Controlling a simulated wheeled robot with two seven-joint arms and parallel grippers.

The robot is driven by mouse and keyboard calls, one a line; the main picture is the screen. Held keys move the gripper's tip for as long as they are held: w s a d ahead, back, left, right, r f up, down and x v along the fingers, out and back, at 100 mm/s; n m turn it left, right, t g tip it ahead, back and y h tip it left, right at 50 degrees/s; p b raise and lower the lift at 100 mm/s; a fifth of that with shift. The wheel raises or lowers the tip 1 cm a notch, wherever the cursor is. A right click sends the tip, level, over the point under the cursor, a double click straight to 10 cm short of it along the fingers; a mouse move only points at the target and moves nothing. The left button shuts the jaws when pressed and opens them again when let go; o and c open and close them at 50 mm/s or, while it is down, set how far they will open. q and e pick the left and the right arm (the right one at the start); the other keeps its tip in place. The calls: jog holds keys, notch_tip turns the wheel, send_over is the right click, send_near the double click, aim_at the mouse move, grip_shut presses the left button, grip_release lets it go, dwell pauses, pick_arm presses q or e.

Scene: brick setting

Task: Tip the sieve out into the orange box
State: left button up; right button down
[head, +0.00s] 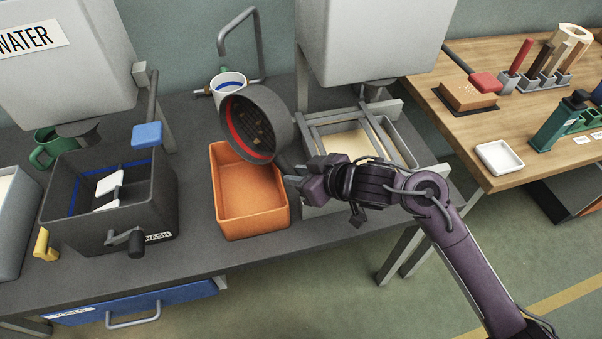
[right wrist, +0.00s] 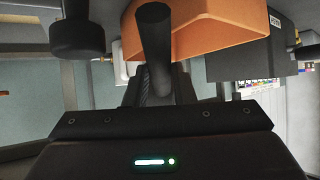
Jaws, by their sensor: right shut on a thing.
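The sieve (head: 262,115) is a dark round pan with a red band inside. In the head view it is held tilted on its side above the back of the orange box, its open side facing left and toward me. Small brown bits show inside it. The orange box (head: 237,222) stands on the grey bench, and the part of its floor that shows looks empty. My right gripper (head: 296,177) is shut on the sieve's handle, right of the box. The dark handle (right wrist: 154,50) also shows in the right wrist view, with the orange box (right wrist: 225,28) beyond. My left gripper is not in view.
A black wash tub (head: 115,228) with a crank stands left of the box. A white mug (head: 228,92) is behind the sieve. A grey-framed tray (head: 345,140) with pale contents is to the right. The wooden table (head: 490,70) at far right holds tools and a white dish (head: 499,157).

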jog(key=shift+s+a+n+t+h+b, duration=0.25)
jog(key=shift+n+t+b, duration=0.35)
jog(key=shift+b, duration=0.75)
jog(key=shift+s+a+r+n+t+h+b, duration=0.1)
jog(key=shift+s+n+t+h+b, duration=0.25)
jog(key=shift+b, duration=1.15)
jog(key=shift+w+r, duration=0.1)
jog(key=shift+w, duration=0.05)
jog(key=shift+r+p, duration=0.15)
jog(key=shift+p, duration=0.3)
notch_tip(320, 180, up, 3)
jog(key=m+g+y+p, duration=0.2)
jog(key=m+g+p, duration=0.1)
jog(key=p, duration=1.4)
jog(key=shift+m+g+p, duration=0.25)
jog(key=shift+p, duration=0.3)
jog(key=shift+f, duration=0.2)
